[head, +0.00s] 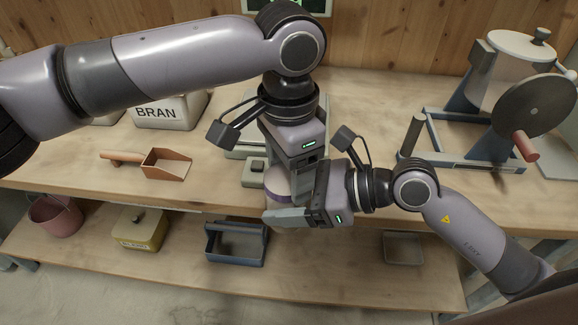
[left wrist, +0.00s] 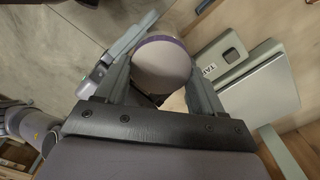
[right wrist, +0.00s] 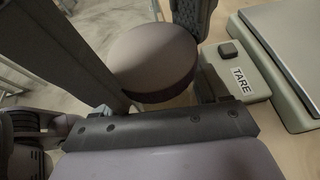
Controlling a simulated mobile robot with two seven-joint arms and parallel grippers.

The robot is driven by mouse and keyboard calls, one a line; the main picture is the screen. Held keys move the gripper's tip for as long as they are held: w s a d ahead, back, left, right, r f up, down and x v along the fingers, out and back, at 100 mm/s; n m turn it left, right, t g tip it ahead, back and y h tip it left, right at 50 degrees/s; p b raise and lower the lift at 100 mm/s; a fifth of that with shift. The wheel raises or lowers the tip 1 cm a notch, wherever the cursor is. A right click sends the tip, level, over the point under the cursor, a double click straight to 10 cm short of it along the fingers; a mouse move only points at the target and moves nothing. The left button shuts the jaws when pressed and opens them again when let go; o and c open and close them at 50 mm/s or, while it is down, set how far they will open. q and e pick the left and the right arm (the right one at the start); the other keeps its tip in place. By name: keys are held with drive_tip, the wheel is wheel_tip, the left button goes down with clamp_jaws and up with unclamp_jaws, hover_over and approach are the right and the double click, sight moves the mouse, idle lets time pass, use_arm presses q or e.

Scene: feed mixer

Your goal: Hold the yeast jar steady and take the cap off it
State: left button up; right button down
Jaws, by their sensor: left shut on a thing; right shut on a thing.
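The yeast jar (head: 278,197) shows in the head view as a small pale round body with a purple band, mostly hidden between my grippers at the front of the bench. In the left wrist view the jar's pale round face and purple band (left wrist: 161,62) lie between my left fingers. In the right wrist view a mauve disc with a darker side (right wrist: 153,62) lies between my right fingers. My left gripper (head: 284,172) reaches down from above and is shut on it. My right gripper (head: 280,203) comes from the right, also shut on it. The seam between cap and jar is not clear.
A scale with a TARE button (right wrist: 240,80) stands close behind the jar. A scoop (head: 160,160) and a BRAN bin (head: 170,112) are at left. A cranked mixer (head: 505,75) stands at right. The lower shelf holds a blue tray (head: 235,258).

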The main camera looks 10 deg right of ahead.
use_arm(q)
drive_tip(key=shift+w+a+r, duration=0.1)
drive_tip(key=shift+w, duration=0.15)
drive_tip(key=o, duration=1.2)
drive_tip(key=shift+c, duration=0.2)
drive_tip(key=shift+s, duration=0.15)
drive_tip(key=shift+s+d, duration=0.2)
